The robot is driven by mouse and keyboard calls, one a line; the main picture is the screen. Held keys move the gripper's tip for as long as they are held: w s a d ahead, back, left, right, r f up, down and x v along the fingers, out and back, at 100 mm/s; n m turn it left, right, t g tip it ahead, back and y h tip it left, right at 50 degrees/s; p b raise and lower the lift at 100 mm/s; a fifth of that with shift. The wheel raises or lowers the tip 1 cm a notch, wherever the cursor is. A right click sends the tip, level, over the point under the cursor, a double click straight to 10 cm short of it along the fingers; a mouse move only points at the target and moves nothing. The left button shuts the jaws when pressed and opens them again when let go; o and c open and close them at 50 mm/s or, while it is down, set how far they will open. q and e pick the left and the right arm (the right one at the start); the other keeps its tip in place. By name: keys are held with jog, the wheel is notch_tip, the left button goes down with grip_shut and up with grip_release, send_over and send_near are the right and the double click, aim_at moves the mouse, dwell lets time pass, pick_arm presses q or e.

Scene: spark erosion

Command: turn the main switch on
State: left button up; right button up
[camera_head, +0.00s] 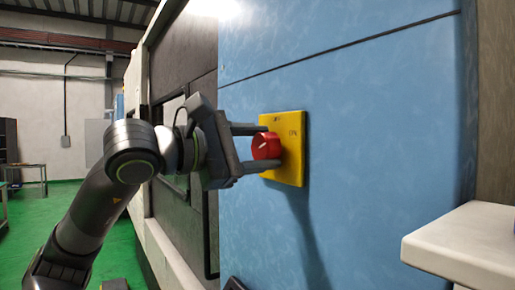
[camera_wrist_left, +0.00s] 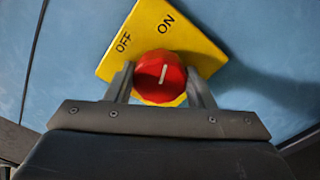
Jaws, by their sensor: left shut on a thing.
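The main switch is a round red knob (camera_head: 265,146) on a yellow plate (camera_head: 295,165) fixed to a blue panel. In the left wrist view the knob (camera_wrist_left: 160,77) has a white line, and the plate (camera_wrist_left: 205,55) carries the words OFF and ON. The line points roughly toward ON. My left gripper (camera_head: 268,148) is shut on the knob, with one finger on each side of it. The sides of the knob are partly hidden by the fingers. My right gripper is not in view.
The blue panel (camera_head: 375,120) is flat around the plate. A white ledge (camera_head: 465,245) juts out at the lower right. A dark door with a frame (camera_head: 185,75) is left of the panel. Green floor (camera_head: 40,215) lies open at the far left.

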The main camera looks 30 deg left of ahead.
pick_arm(q)
jog(key=m, duration=0.4)
jog(key=shift+m, duration=0.3)
dwell(0.5)
jog(key=o, duration=1)
jog(key=shift+d+f, duration=0.1)
jog(key=shift+c, duration=0.2)
jog(key=shift+s+a+f+b, duration=0.15)
jog(key=shift+s+a+b, duration=0.2)
jog(key=shift+s+b, duration=0.3)
jog(key=b+v, duration=1)
jog(key=v, duration=0.6)
